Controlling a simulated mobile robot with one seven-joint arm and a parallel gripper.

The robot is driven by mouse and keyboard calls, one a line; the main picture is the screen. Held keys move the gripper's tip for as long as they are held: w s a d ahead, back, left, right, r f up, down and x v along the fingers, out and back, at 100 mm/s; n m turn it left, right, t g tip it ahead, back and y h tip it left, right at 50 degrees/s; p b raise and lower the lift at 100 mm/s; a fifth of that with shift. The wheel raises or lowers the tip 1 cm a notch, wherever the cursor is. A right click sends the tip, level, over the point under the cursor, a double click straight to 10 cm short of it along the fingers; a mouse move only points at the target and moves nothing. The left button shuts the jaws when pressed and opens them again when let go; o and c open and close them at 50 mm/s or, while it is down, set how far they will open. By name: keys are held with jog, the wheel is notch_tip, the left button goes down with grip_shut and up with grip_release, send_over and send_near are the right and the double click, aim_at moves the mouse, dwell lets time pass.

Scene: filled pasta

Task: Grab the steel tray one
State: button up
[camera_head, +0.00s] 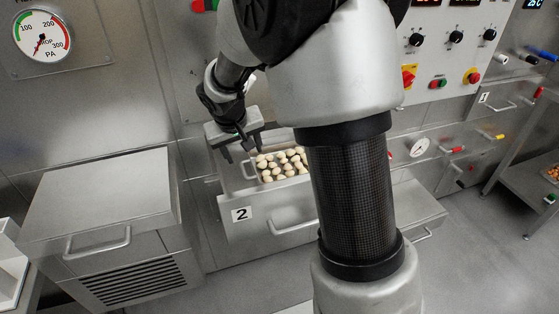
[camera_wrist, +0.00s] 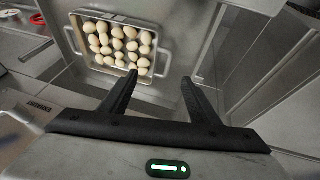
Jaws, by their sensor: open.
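A steel tray (camera_head: 249,171) holding several pale, rounded pasta pieces (camera_head: 282,163) sits in the open drawer marked 2 (camera_head: 268,222). My arm hides part of the drawer and tray area in the head view. My gripper (camera_head: 243,153) is open and empty, above and beside the tray's left end. In the wrist view the tray (camera_wrist: 155,48) is at the top, beyond the fingertips. There my gripper (camera_wrist: 159,79) has its two fingers spread, with the tray's near edge just ahead of the left fingertip. Contact cannot be made out.
A steel cabinet with a flat top (camera_head: 100,195) stands at left. A drawer front marked 1 (camera_head: 484,98) is at the right, near a side table (camera_head: 530,180) with orange pieces. A control panel with knobs is behind my arm. Floor shows at the lower right.

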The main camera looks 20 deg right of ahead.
jog(key=x, duration=0.7)
jog(key=shift+f+b, duration=0.3)
jog(key=shift+b, duration=0.1)
jog(key=shift+w+a+b+x, duration=0.1)
jog(key=shift+x, duration=0.8)
jog(key=shift+w+a+b+x, duration=0.1)
jog(key=shift+a+b+x, duration=0.05)
jog(key=shift+x, duration=0.75)
jog(key=shift+w+a+b+x, duration=0.1)
jog(key=shift+w+x, duration=0.05)
jog(key=shift+x, duration=0.8)
jog(key=shift+r, duration=0.1)
grip_shut()
